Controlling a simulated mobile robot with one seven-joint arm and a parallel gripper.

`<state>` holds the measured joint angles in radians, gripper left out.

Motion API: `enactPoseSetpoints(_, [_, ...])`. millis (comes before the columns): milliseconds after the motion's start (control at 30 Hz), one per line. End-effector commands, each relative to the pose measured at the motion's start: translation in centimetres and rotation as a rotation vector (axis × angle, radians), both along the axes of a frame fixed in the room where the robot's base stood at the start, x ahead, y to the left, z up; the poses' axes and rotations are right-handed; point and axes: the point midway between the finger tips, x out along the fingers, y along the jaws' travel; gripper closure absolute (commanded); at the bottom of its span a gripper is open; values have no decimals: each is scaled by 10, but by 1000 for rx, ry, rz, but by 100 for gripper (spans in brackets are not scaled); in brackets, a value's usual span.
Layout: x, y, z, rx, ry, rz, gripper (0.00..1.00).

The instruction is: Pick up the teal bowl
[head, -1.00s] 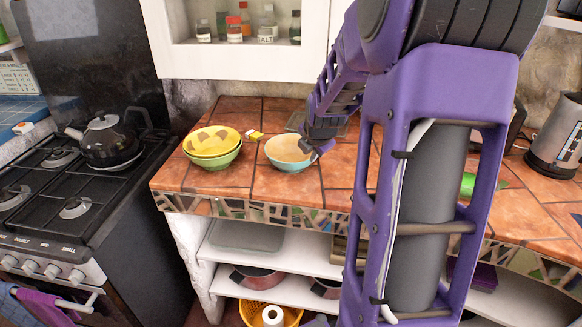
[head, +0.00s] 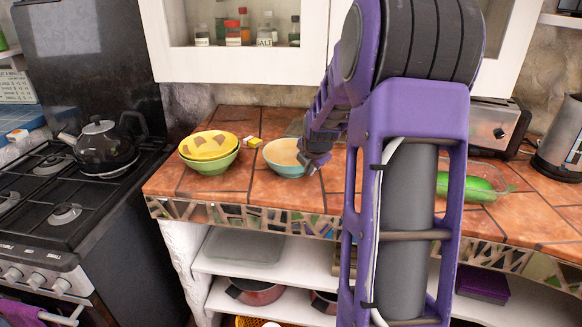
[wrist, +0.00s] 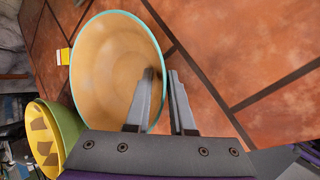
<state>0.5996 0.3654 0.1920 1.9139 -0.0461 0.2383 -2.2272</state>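The teal bowl (head: 271,160) stands upright on the tiled counter, teal outside and cream inside. Its tan interior and teal rim fill the upper left of the wrist view (wrist: 105,60). My gripper (head: 310,165) is at the bowl's right rim. In the wrist view, the two grey fingers (wrist: 163,74) are close together, one inside the bowl and one outside, with the rim pinched between them. The bowl appears to rest on the counter. The exact contact at the fingertips is partly hidden by the fingers.
A green bowl (head: 210,167) with a yellow patterned bowl (head: 208,144) in it stands just left. A small yellow-and-white box (head: 252,141) lies behind. A stove with a kettle (head: 103,147) is further left. A clear dish with a green item (head: 465,187) is on the right.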

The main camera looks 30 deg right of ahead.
Motion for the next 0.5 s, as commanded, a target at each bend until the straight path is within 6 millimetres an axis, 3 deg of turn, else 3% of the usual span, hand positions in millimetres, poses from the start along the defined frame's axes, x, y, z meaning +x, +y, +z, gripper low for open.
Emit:
enactPoseSetpoints(67, [0, 0, 1, 0, 0, 0, 80])
enactPoseSetpoints(200, [0, 0, 1, 0, 0, 0, 100])
enactPoseSetpoints(500, [-1, 0, 0, 0, 1, 0, 100])
